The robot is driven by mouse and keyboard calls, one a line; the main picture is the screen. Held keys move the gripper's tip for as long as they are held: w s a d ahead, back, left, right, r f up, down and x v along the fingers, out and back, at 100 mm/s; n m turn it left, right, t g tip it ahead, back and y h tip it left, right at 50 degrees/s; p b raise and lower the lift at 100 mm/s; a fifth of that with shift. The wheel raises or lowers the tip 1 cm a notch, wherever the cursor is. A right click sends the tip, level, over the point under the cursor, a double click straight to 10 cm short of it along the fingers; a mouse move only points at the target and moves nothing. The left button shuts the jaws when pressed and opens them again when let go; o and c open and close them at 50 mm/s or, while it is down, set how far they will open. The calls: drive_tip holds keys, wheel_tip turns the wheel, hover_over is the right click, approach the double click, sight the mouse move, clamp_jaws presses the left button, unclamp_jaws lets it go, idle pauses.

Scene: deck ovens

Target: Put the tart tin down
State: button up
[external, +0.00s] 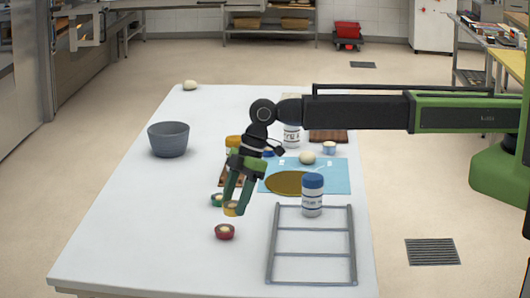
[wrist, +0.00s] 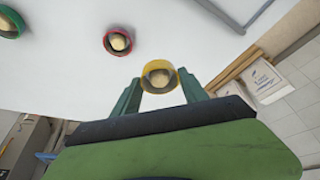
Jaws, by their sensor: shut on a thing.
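My gripper (external: 231,203) points down over the white table and is shut on a yellow tart tin (external: 231,210). In the wrist view the yellow tin (wrist: 160,66) sits between the two green fingertips (wrist: 160,84), with something pale inside it. I cannot tell whether it touches the table or hangs just above it. A red tin (external: 224,232) with a pale filling stands on the table in front of it, and also shows in the wrist view (wrist: 118,41).
A grey wire rack (external: 271,246) lies to the right, with a blue-lidded jar (external: 312,197) at its far end. A blue mat (external: 336,178) with a round golden board (external: 285,183) lies behind. A grey bowl (external: 168,141) stands at the left. The table's front left is clear.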

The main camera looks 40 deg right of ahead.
drive_tip(key=shift+s+d, duration=0.2)
drive_tip(key=w+d+m+t, duration=0.1)
drive_tip(key=w+d+m, duration=0.4)
drive_tip(key=d, duration=1.3)
drive_tip(key=w+d+r+t+h+p, duration=0.1)
drive_tip(key=w+d, duration=0.8)
drive_tip(key=d, duration=0.8)
drive_tip(key=w+d+m+t, duration=0.1)
drive_tip(key=w+d+m, duration=0.4)
drive_tip(key=d, duration=1.3)
drive_tip(key=n+b, duration=0.2)
drive_tip(key=b, duration=0.5)
hover_over(287, 177)
drive_tip(key=s+d, duration=0.1)
wheel_tip(287, 177, down, 7)
drive_tip(key=shift+a, duration=0.15)
wheel_tip(287, 177, down, 4)
drive_tip(key=b, duration=0.4)
drive_tip(key=shift+s+f, duration=0.1)
drive_tip(key=shift+f, duration=0.05)
drive_tip(key=shift+r, duration=0.25)
drive_tip(key=shift+f, duration=0.25)
drive_tip(key=o, duration=1.4)
drive_tip(key=shift+r, duration=0.1)
drive_tip(key=shift+c, duration=0.2)
